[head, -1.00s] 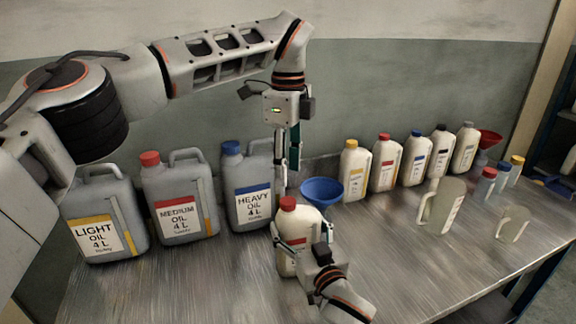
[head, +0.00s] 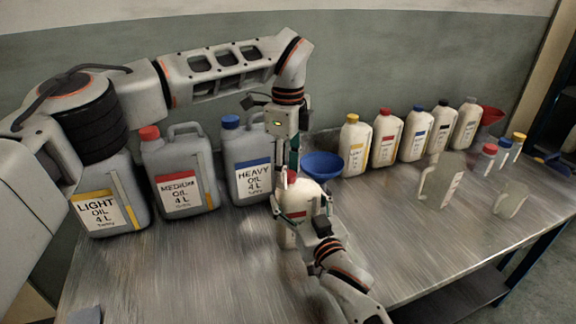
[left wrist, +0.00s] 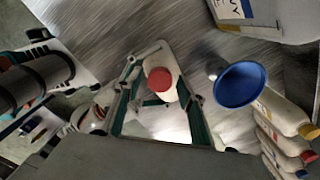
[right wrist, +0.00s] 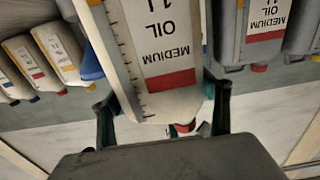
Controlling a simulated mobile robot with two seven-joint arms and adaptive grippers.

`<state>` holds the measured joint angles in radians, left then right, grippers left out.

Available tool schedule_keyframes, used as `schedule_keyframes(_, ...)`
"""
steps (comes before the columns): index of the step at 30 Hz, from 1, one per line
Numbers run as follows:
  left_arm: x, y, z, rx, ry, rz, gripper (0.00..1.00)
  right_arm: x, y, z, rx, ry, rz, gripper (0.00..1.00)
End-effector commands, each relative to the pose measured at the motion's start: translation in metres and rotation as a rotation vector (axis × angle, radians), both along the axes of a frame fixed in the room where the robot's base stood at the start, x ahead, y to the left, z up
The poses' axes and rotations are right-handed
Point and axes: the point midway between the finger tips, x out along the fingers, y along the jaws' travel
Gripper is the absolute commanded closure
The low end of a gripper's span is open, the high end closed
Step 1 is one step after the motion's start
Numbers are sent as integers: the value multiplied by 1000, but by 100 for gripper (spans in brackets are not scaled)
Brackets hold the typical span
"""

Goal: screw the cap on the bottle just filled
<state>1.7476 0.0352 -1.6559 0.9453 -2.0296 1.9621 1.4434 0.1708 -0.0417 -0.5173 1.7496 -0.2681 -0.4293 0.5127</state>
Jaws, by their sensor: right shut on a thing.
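The white bottle (head: 305,197) has a red-striped "MEDIUM OIL 1L" label, readable upside down in the right wrist view (right wrist: 158,45). My right gripper (head: 297,217) is shut around the bottle's body, which stands upright near the table's middle. The red cap (head: 291,176) sits at the top of the bottle; whether it is tight cannot be told. My left gripper (head: 284,172) points down from above at the cap. In the left wrist view its fingers stand apart on either side of the red cap (left wrist: 160,79), with gaps visible, so it looks open.
A blue funnel (head: 322,165) stands right behind the bottle. Grey jugs with yellow, red (head: 180,170) and blue caps (head: 246,160) stand at the left. Several white bottles (head: 385,138) line the back right, with measuring jugs (head: 440,180) before them.

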Motion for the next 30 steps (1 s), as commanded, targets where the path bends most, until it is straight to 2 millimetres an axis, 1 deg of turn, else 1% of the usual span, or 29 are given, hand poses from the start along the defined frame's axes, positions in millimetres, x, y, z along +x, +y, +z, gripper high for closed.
schedule_keyframes(2,0,0,0,0,0,0,61,0,0,-1,0,2,0,85)
schedule_keyframes(3,0,0,0,0,0,0,66,0,0,-1,0,2,0,85)
schedule_keyframes(5,0,0,0,0,0,0,81,0,0,-1,0,2,0,85)
schedule_keyframes(6,0,0,0,0,0,0,92,0,0,-1,0,2,0,85)
schedule_keyframes(7,0,0,0,0,0,0,100,0,0,-1,0,2,0,85)
schedule_keyframes(14,0,0,0,0,0,-11,100,0,0,-1,1,3,0,85)
schedule_keyframes(17,0,0,1,1,-1,-85,100,0,0,-1,1,3,0,85)
schedule_keyframes(20,0,0,1,1,-2,-237,100,0,0,-1,1,3,0,85)
schedule_keyframes(30,0,-1,0,1,1,-865,100,0,0,-1,0,2,0,85)
